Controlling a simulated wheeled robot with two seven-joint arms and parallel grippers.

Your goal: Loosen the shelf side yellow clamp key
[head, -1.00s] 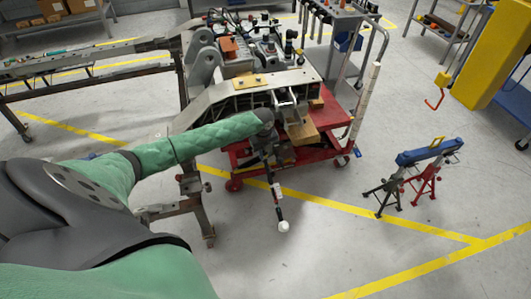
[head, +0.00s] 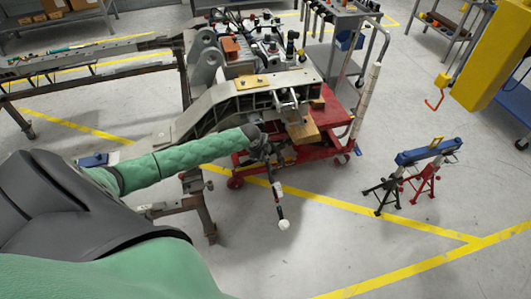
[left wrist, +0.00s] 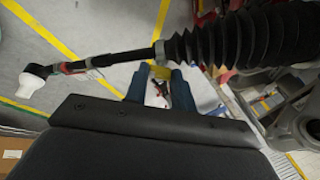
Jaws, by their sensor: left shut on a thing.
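My left gripper (head: 264,149) is at the front of the chassis fixture (head: 240,95), beside a dark rod (head: 277,188) that ends in a white tip. In the left wrist view its two blue fingers (left wrist: 160,80) close around a small yellow piece (left wrist: 158,71), which looks like the yellow clamp key. The rod (left wrist: 118,58) and its black ribbed boot (left wrist: 240,42) cross just beyond the fingertips. The clamp itself is mostly hidden behind the boot and gripper. In the head view the key cannot be made out. My right gripper is not in view.
A red wheeled cart (head: 310,150) stands under the fixture. A blue beam on stands (head: 425,152) is at the right. A long metal rail frame (head: 90,62) runs at the left. A yellow post (head: 490,60) stands at the far right. The floor in front is open.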

